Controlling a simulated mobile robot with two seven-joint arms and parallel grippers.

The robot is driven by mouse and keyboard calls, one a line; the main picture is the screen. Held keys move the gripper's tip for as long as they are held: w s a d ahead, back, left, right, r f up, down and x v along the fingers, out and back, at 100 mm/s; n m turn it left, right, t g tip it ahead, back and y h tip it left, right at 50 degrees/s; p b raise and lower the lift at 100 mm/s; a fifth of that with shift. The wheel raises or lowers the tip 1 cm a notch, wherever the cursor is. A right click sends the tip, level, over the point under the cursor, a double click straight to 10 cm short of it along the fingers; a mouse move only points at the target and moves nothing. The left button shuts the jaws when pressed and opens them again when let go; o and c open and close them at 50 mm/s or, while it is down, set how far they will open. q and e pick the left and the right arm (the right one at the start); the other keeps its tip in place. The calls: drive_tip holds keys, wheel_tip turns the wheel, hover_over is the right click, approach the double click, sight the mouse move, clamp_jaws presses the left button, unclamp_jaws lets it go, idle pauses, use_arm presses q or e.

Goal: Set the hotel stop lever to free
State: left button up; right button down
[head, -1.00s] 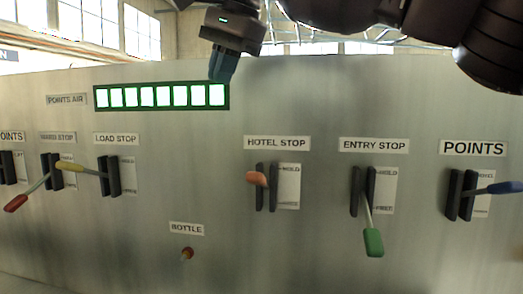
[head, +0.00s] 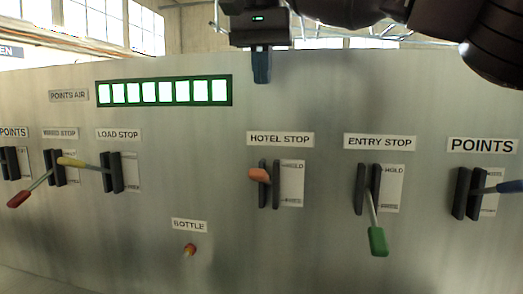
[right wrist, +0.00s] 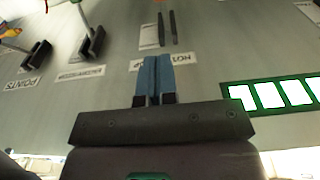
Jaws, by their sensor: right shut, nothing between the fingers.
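The hotel stop lever (head: 259,175) has an orange handle between two dark upright guards, under the "HOTEL STOP" label (head: 280,139). Its handle points out toward me near the upper "HOLD" marking on the white plate (head: 292,183). My right gripper (head: 261,80) is shut and empty, above the label and apart from the lever. In the right wrist view its blue fingers (right wrist: 155,78) are together, over part of the hotel stop label, with the lever slot (right wrist: 167,30) beyond them. My left gripper is not in view.
The green-handled entry stop lever (head: 377,240) points down, to the right. The blue points lever (head: 508,187) is farther right. Yellow (head: 72,162) and red (head: 20,198) levers are at left. A lit indicator strip (head: 165,92) and a bottle knob (head: 189,250) are on the panel.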

hover_over(264, 179)
drive_tip(key=w, duration=0.5)
wheel_tip(264, 179, down, 9)
drive_tip(key=shift+f+b, duration=0.15)
drive_tip(key=shift+b, duration=0.3)
drive_tip(key=f, duration=0.1)
drive_tip(key=s+f, duration=0.1)
drive_tip(key=shift+a+f, duration=0.15)
drive_tip(key=shift+f, duration=0.25)
drive_tip(key=shift+s+f, duration=0.25)
drive_tip(key=shift+f, duration=0.4)
drive_tip(key=shift+s+a+f, duration=0.1)
drive_tip(key=shift+s+a, duration=0.05)
drive_tip(key=shift+a, duration=0.05)
